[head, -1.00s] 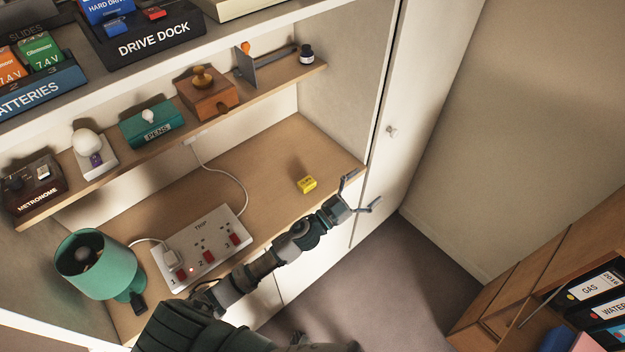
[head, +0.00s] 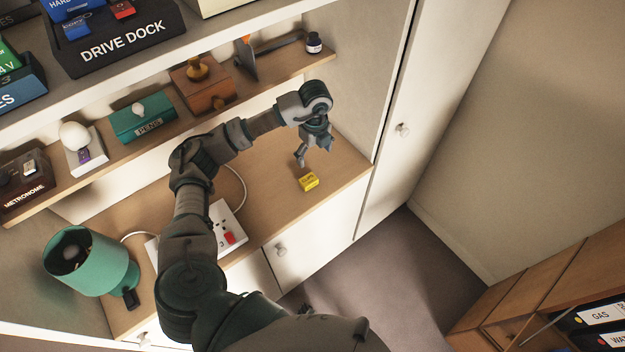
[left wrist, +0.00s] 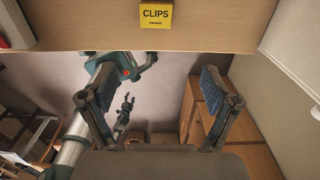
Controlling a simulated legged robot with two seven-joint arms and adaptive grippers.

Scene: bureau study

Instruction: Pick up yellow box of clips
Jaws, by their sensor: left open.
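The yellow box of clips (head: 309,181) lies on the wooden desk surface near its front edge. In the left wrist view the box (left wrist: 156,15) shows at the top edge, with "CLIPS" on its face. My left gripper (head: 314,156) hangs just above and behind the box in the head view, pointing down. Its fingers are apart and empty, and it appears not to touch the box. The open fingers (left wrist: 158,72) also show in the left wrist view, with the box beyond their tips. What seems to be my other arm shows small below, its jaw state unclear.
A shelf above holds a teal pens box (head: 143,122) and a wooden box (head: 203,88). The right side wall (head: 352,85) is close.

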